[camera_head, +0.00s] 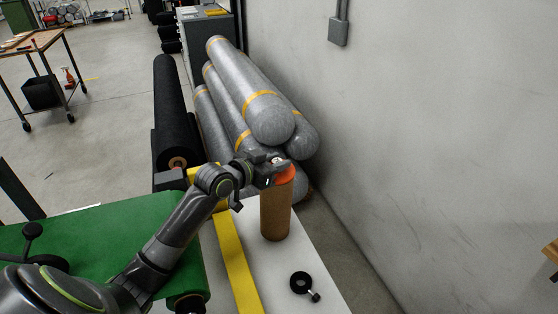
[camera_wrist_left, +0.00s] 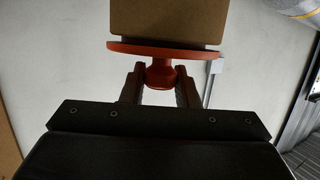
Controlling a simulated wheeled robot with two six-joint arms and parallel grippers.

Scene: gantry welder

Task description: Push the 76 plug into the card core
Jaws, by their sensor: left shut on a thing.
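The card core (camera_head: 275,212) is a brown cardboard tube standing upright on the white table top (camera_head: 235,306). The orange 76 plug (camera_head: 286,173) is at its top end. In the left wrist view the plug (camera_wrist_left: 160,50) shows a wide flange and a narrow knob, and the core (camera_wrist_left: 165,20) lies right beyond the flange. The flange looks against or very close to the core's end; how deep the plug sits is hidden. My left gripper (camera_head: 277,163) is shut on the plug's knob; its fingers (camera_wrist_left: 160,88) stand on both sides of it. My right gripper is not in view.
A black ring with a small handle (camera_head: 301,284) lies on the white top, which carries a yellow stripe (camera_head: 236,262). A green surface (camera_head: 90,228) lies to the left. Large wrapped rolls (camera_head: 270,115) are stacked behind, beside the grey wall (camera_head: 420,120).

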